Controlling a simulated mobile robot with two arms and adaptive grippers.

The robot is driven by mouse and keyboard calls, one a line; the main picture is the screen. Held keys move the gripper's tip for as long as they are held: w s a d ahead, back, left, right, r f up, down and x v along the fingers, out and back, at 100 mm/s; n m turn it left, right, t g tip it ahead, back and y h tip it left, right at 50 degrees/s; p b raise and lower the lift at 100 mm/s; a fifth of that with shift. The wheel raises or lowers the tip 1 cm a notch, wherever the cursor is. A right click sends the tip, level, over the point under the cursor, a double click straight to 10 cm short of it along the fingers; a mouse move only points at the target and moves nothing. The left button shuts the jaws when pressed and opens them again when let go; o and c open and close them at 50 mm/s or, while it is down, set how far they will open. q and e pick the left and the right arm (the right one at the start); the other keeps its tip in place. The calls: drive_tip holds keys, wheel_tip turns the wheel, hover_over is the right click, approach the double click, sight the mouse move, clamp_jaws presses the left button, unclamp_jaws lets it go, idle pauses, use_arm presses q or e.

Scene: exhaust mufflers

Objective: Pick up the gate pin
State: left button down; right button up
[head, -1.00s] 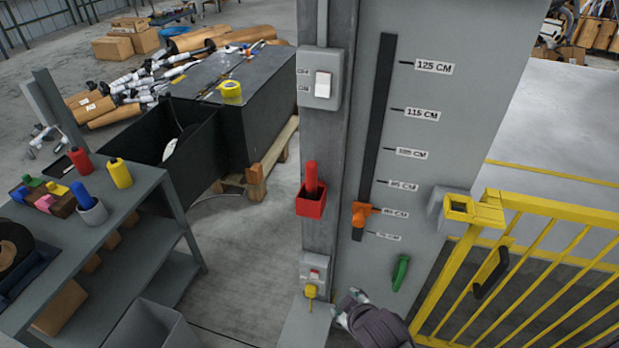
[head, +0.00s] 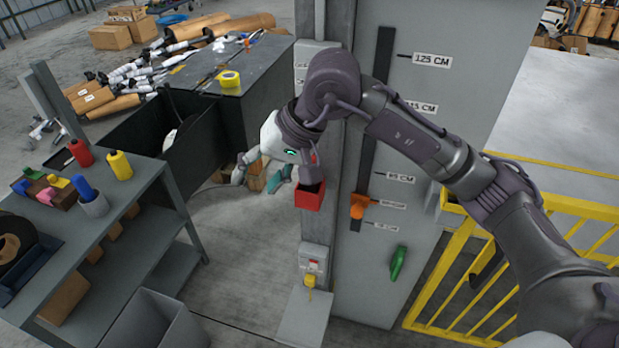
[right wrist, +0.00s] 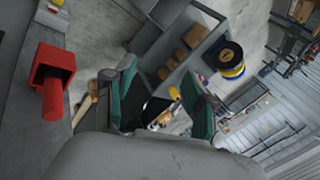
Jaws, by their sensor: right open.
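The red gate pin (right wrist: 52,101) stands in a red holder (head: 309,197) fixed to the grey post. In the head view my right arm hides most of the pin. In the right wrist view the pin sticks out of the holder (right wrist: 48,62) at the left edge, outside the fingers. My right gripper (head: 259,178) is open and empty, just left of the holder and apart from it, its fingers pointing left, away from the post. Its teal fingers also show wide apart in the right wrist view (right wrist: 163,102). My left gripper is not in view.
A yellow gate (head: 560,215) stands right of the post. An orange slider (head: 359,206) and a green handle (head: 398,262) are on the grey panel. A grey shelf cart (head: 150,195) stands at left, a black bin (head: 140,130) behind it.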

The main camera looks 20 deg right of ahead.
sight(313, 161)
drive_tip(key=w+d+r+t+h, duration=0.1)
drive_tip(key=w+d+r+h, duration=0.15)
drive_tip(key=d, duration=0.35)
drive_tip(key=w+d+r+t+h, duration=0.1)
drive_tip(key=w+d+h, duration=0.1)
drive_tip(key=d+h, duration=0.3)
drive_tip(key=shift+n+y, duration=0.4)
drive_tip(key=shift+y, duration=0.15)
drive_tip(key=x, duration=0.2)
drive_tip(key=p+x, duration=0.1)
drive_tip(key=x, duration=0.2)
drive_tip(key=d+x, duration=0.1)
drive_tip(key=x, duration=0.1)
drive_tip(key=shift+f+p, duration=0.4)
drive_tip(key=shift+w+f, duration=0.1)
drive_tip(key=shift+f, duration=0.3)
drive_tip(key=shift+w+a+f+p, duration=0.1)
drive_tip(key=shift+w+f+p, duration=0.05)
drive_tip(key=shift+f+p, duration=0.3)
drive_tip(key=p+x, duration=0.1)
drive_tip(key=x, duration=0.2)
drive_tip(key=shift+w+a+f+p, duration=0.15)
drive_tip(key=shift+a+f+p, duration=0.05)
drive_tip(key=shift+p, duration=0.1)
drive_tip(key=shift+w+f, duration=0.15)
drive_tip(key=shift+f, duration=0.15)
drive_tip(key=shift+c, duration=0.3)
clamp_jaws()
